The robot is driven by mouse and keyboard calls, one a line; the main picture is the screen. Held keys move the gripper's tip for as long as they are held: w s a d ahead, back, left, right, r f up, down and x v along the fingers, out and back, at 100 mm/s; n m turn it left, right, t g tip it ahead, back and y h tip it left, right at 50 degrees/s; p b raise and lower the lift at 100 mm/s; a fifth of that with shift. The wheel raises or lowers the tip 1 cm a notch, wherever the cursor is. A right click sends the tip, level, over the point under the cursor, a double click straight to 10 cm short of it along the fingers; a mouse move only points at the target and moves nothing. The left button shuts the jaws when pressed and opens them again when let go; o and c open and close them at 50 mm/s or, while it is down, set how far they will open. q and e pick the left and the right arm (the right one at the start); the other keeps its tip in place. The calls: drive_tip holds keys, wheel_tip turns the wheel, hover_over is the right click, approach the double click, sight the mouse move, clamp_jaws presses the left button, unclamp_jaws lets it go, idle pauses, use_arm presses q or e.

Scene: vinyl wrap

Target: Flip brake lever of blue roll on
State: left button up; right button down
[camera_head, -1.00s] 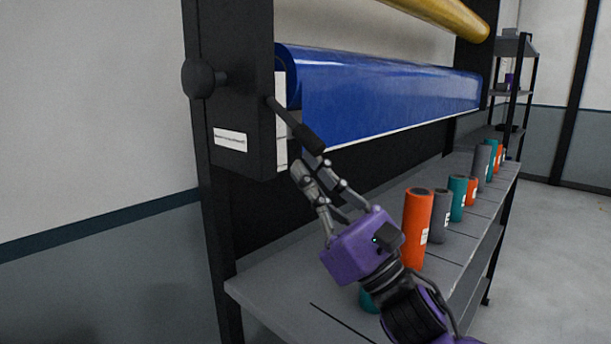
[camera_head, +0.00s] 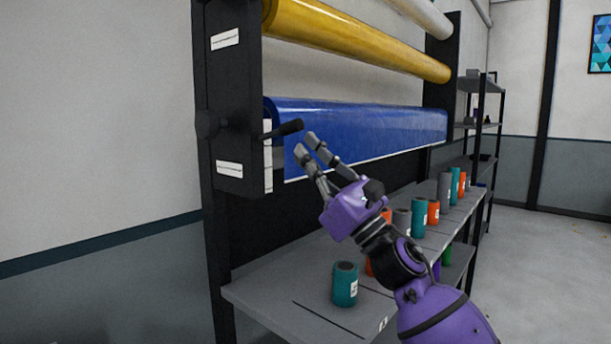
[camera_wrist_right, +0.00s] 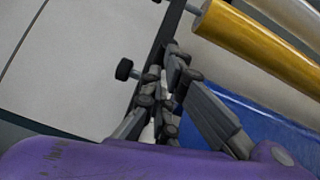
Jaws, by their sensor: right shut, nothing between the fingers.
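The blue roll (camera_head: 370,128) hangs on the dark rack below a yellow roll. Its black brake lever (camera_head: 286,130) sticks out from the rack's near post, pointing right and slightly up. My right gripper (camera_head: 306,146) is shut and empty, with its fingertips just below and right of the lever's end. I cannot tell whether they touch. In the right wrist view the fingers (camera_wrist_right: 181,62) cover the middle, with the blue roll (camera_wrist_right: 262,122) behind them; I cannot make out the lever there. My left gripper is not in view.
A black round knob (camera_head: 207,125) projects from the post's left side. The yellow roll (camera_head: 350,38) is above. Below, a grey shelf (camera_head: 270,293) carries a teal roll (camera_head: 345,284) and several small upright rolls. Open floor lies to the right.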

drive_tip(key=r, duration=0.3)
drive_tip(key=shift+w+d+p, duration=0.1)
drive_tip(key=shift+w+p, duration=0.2)
drive_tip(key=shift+p, duration=0.1)
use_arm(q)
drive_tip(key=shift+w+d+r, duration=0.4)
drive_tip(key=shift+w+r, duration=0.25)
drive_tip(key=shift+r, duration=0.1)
use_arm(e)
drive_tip(key=shift+r, duration=0.95)
use_arm(q)
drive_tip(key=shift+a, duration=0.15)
drive_tip(key=shift+p, duration=0.3)
